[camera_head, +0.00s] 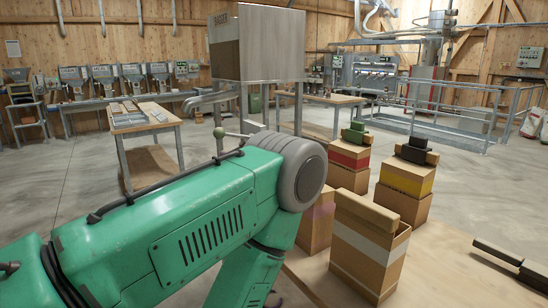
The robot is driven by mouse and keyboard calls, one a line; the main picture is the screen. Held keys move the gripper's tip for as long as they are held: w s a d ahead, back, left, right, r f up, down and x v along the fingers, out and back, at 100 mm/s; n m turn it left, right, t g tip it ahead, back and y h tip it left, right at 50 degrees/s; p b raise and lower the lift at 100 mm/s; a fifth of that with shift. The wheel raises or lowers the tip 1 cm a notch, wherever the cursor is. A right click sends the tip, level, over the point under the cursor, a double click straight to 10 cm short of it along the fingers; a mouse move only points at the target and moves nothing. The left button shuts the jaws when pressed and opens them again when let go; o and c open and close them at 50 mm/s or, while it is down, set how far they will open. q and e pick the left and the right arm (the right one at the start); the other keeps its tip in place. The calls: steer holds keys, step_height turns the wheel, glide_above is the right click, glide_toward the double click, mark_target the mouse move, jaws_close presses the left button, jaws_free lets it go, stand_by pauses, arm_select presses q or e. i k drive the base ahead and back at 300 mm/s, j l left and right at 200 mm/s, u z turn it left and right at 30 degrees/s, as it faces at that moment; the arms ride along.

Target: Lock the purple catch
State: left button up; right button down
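A cardboard-coloured box (318,226) with a faint purple band stands just right of my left arm, which hides much of it. I cannot make out a purple catch. My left arm's green links and grey joint fill the lower left and middle. The forearm runs down out of the picture, so my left gripper is not in view. My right gripper cannot be identified.
Nearby stand a white-banded box (368,248), a red-banded box (348,160) with a dark green piece on top, and a yellow-banded box (405,182) with a black piece on top. A dark bar-like piece (500,253) lies at the right on the tan surface (435,270).

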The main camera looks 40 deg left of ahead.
mark_target(232, 152)
steer(key=u, duration=1.65)
